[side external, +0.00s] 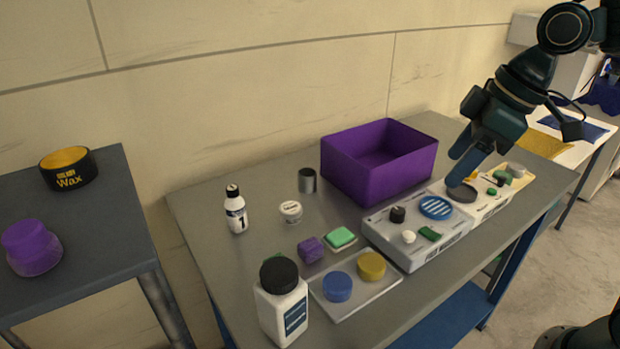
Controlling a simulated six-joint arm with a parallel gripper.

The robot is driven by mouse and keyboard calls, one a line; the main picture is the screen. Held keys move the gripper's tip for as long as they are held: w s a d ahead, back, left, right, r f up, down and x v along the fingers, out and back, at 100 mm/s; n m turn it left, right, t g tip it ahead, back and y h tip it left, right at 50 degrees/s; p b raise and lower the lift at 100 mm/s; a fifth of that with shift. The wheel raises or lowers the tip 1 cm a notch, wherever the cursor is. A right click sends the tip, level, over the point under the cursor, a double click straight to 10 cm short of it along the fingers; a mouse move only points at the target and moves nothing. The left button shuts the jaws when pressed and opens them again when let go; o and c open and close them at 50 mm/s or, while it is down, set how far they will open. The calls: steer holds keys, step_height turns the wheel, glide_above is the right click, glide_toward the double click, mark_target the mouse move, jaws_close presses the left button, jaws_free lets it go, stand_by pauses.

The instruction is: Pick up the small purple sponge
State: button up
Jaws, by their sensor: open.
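A small purple sponge (311,249) lies on the grey table, left of a green sponge-like block (341,238) and behind a flat tray. My gripper (462,175) is at the right, over the far end of the light grey panel with knobs, well away from the purple sponge. It points down and to the left, is open, and nothing shows between its fingers. The far finger is partly hidden.
A purple bin (378,158) stands at the back. A tray (372,293) holds blue and yellow round pieces. A white bottle with a black cap (283,302), a small bottle (236,210), a grey cup (307,180) and a white tub (291,211) stand around the sponge.

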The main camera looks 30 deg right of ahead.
steer(key=w+a+f+n+g+y, duration=0.1)
steer(key=w+a+f+n, duration=0.15)
steer(key=w, duration=0.25)
steer(key=w+a+f+n+g, duration=0.1)
steer(key=w+a+n, duration=0.15)
steer(key=w, duration=0.25)
steer(key=n+g+y, duration=0.2)
steer(key=n, duration=0.4)
glide_toward(310, 244)
steer(key=v, duration=0.3)
steer(key=shift+s+d+r, duration=0.1)
steer(key=shift+s+r, duration=0.05)
steer(key=shift+r, duration=0.2)
steer(key=shift+x, duration=4.3)
steer(key=shift+f, duration=0.15)
steer(key=shift+x, duration=2.45)
steer(key=shift+c, duration=0.4)
steer(key=c, duration=1)
